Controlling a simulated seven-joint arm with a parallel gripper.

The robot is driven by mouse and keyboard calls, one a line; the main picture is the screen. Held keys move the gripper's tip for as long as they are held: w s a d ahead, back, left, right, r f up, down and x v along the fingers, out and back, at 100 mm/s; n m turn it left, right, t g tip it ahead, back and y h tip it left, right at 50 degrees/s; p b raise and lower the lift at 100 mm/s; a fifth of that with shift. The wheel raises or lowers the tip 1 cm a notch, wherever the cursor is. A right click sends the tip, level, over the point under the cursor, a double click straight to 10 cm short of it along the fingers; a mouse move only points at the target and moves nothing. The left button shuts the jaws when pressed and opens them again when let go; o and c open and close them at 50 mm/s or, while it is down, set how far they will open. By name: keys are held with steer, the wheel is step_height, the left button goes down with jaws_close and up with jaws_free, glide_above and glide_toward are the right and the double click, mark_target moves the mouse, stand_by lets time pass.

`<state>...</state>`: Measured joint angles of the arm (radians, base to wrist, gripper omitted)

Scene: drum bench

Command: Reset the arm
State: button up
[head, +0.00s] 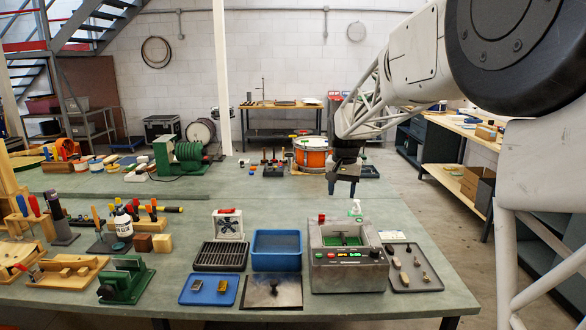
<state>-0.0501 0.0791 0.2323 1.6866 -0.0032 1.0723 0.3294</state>
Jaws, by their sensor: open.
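My gripper (342,186) shows in the head view above the far right part of the green-grey bench (330,206). It points down, and its jaws are open with nothing seen between them. My white arm reaches in from the upper right and folds down to it. An orange drum (311,154) stands just behind and to the left of the gripper. The gap between gripper and drum cannot be judged exactly.
Below the gripper stands a grey machine (346,258) with a red button, beside a blue bin (276,252) and a dark tray (413,268) of small parts. Tools and a green winder (180,156) crowd the left. The bench between is partly clear.

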steer(key=s+d+r+n+t, duration=0.1)
steer(key=s+r, duration=0.1)
steer(key=s, duration=1.1)
steer(key=s+d+r+n, duration=0.1)
steer(key=s+d, duration=0.1)
steer(key=s, duration=1)
steer(key=s+f, duration=0.3)
steer(key=s, duration=0.8)
steer(key=s+d+f+n, duration=0.1)
steer(key=s+f, duration=0.2)
steer(key=s, duration=0.9)
steer(key=shift+f+t, duration=0.4)
